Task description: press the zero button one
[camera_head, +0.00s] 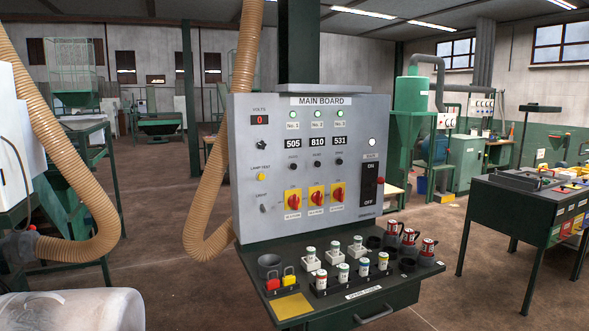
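The grey control panel headed MAIN BOARD (270,210) stands upright at the centre. Its three number displays read 505 (293,143), 810 (317,141) and 531 (338,139). Under each display is a small round black button: the left one (293,166), the middle one (317,164) and the right one (339,161). Their small labels are too blurred to read. Green lamps marked No. 1 (293,115), No. 2 (317,114) and No. 3 (340,113) sit above the displays. Neither of my grippers is in view.
A dark shelf under the panel holds padlocks (289,274), a black cup (269,263) and several small labelled canisters. Red-and-yellow rotary switches (316,195) and an ON/OFF switch (369,187) are on the panel. A ribbed tan hose (212,190) hangs close to its left side.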

